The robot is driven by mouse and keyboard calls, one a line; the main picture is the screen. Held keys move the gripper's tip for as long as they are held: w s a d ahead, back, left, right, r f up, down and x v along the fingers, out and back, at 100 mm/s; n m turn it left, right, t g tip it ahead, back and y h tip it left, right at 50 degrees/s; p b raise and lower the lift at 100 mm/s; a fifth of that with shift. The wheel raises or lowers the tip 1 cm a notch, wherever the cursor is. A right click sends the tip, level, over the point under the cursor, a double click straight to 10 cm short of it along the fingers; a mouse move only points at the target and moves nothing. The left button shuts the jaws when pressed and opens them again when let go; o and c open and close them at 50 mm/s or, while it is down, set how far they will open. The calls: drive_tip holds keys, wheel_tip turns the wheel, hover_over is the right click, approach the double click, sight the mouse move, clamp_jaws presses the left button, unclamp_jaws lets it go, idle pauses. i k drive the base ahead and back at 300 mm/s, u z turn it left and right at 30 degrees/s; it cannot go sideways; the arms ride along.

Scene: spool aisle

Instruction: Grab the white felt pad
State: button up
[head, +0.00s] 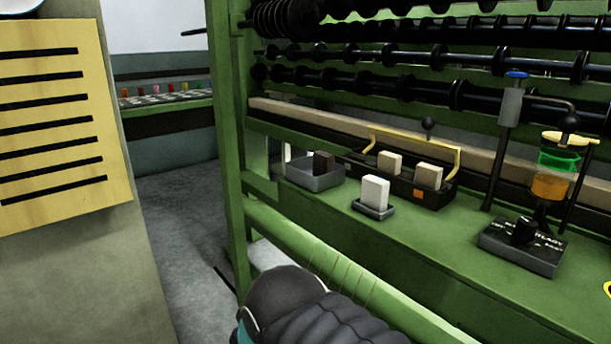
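The white felt pad (375,191) looks like an upright white block. It stands in a small dark tray (373,212) on the green machine ledge (405,232), right of the picture's middle. Nothing covers its front. My gripper is not in view. A dark, rounded part of my arm shows at the bottom middle, apart from the pad and nearer to the camera.
Behind the pad is a black caddy (405,190) with a yellow handle and two beige blocks. Left is a grey tray (314,179) with a dark brown block. Right stands a black-based oiler (522,246). A green rail (340,267) runs in front; black rollers hang above.

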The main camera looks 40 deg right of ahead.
sight(374, 190)
drive_tip(key=z, duration=1.15)
drive_tip(key=k, duration=0.4)
drive_tip(key=z, duration=0.15)
drive_tip(key=i, duration=0.55)
drive_tip(key=u, duration=0.95)
drive_tip(key=k, duration=0.75)
drive_tip(key=u, duration=0.35)
